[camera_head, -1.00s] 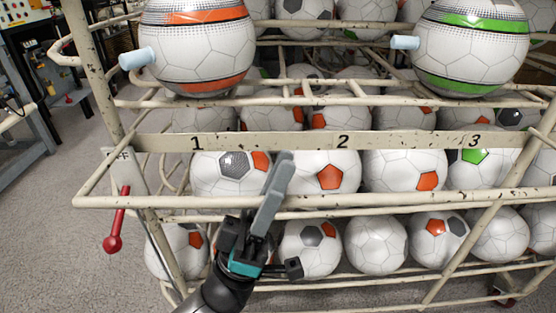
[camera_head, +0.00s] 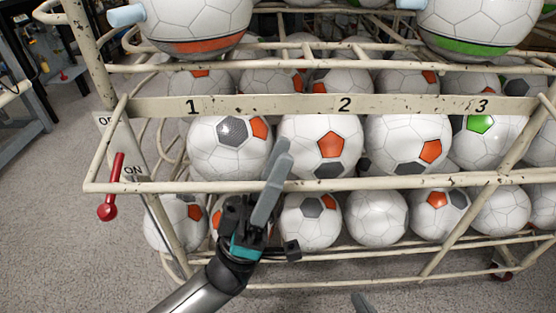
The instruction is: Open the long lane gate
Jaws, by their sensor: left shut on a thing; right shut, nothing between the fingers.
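The long lane gate (camera_head: 400,183) is the long cream rail with side bars that runs across the front of the rack, below the board numbered 1, 2, 3 (camera_head: 400,105). My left gripper (camera_head: 272,183) is shut on this rail a little left of its middle. One grey finger shows in front of the rail; the far side of the grip is hidden. Only a grey tip of my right gripper (camera_head: 362,303) shows at the bottom edge; it is shut and empty, away from the rack.
Soccer balls (camera_head: 375,218) fill the lower levels behind the rail. Two large balls, orange-striped (camera_head: 195,20) and green-striped (camera_head: 475,20), sit on top. A red lever (camera_head: 113,190) by an ON/OFF plate stands at the left. The carpet is clear at the front left.

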